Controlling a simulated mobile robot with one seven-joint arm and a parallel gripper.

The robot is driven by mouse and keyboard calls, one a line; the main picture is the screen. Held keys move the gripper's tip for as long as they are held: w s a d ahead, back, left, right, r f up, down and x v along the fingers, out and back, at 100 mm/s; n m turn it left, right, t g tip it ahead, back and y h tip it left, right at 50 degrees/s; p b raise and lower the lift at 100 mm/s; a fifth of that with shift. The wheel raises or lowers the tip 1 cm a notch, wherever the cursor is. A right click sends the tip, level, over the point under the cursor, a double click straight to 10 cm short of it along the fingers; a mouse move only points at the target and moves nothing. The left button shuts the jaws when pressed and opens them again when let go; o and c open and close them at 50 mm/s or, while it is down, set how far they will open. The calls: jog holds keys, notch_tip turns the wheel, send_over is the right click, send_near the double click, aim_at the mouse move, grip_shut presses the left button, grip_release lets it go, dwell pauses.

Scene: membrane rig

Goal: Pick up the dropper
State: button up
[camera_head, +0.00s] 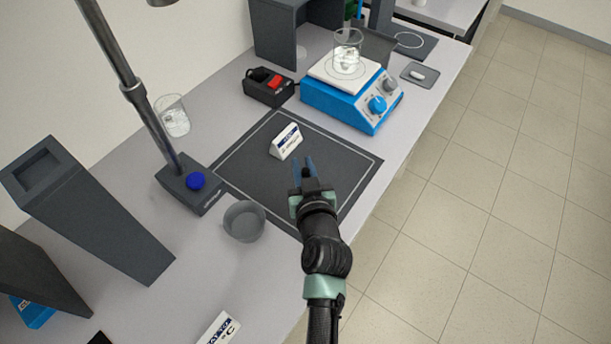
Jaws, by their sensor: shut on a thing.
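My gripper (304,167) is over the dark mat (255,185), near its right side. Its two thin bluish fingers point away toward the back of the bench. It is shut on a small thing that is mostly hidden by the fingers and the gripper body. I take this to be the dropper, but its shape cannot be made out. No other dropper is clearly seen. I cannot tell whether the held thing touches the mat.
A white label block (286,141) stands on the mat just beyond my gripper. A grey cup (244,221) and a stand base (190,186) are to the left. A blue hotplate (345,98) bearing a beaker (347,50) stands behind. The bench's right edge is close.

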notch_tip(320, 180, up, 10)
dwell(0.6)
